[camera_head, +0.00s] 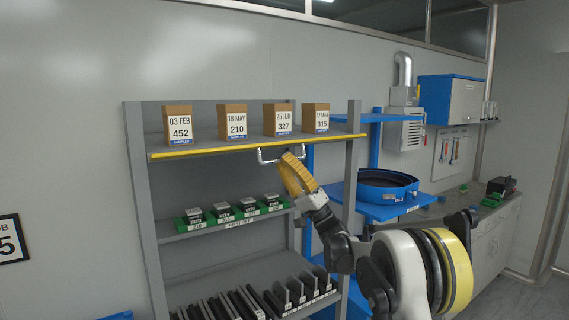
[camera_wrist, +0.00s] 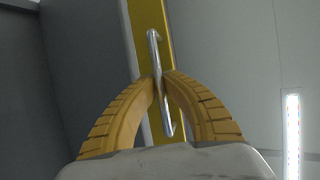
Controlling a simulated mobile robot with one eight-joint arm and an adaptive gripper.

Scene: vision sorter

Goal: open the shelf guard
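The shelf guard (camera_head: 205,151) is a yellow strip along the front edge of the upper shelf, with a U-shaped metal handle (camera_head: 268,161) near its middle. In the wrist view the yellow guard (camera_wrist: 150,17) runs up the picture, with the handle (camera_wrist: 168,118) in front of it. My gripper (camera_head: 287,155) has yellow ribbed fingers and is at the handle from below right. In the wrist view the fingertips of my gripper (camera_wrist: 161,78) close in on both sides of the handle bar, with no clear gap. The far side of the fingertips is hidden.
Several brown sample boxes (camera_head: 233,122) stand on the upper shelf behind the guard. The middle shelf holds green trays (camera_head: 194,217), the lower one dark upright items (camera_head: 248,303). A blue round bowl (camera_head: 388,186) stands to the right of the rack, beyond my arm.

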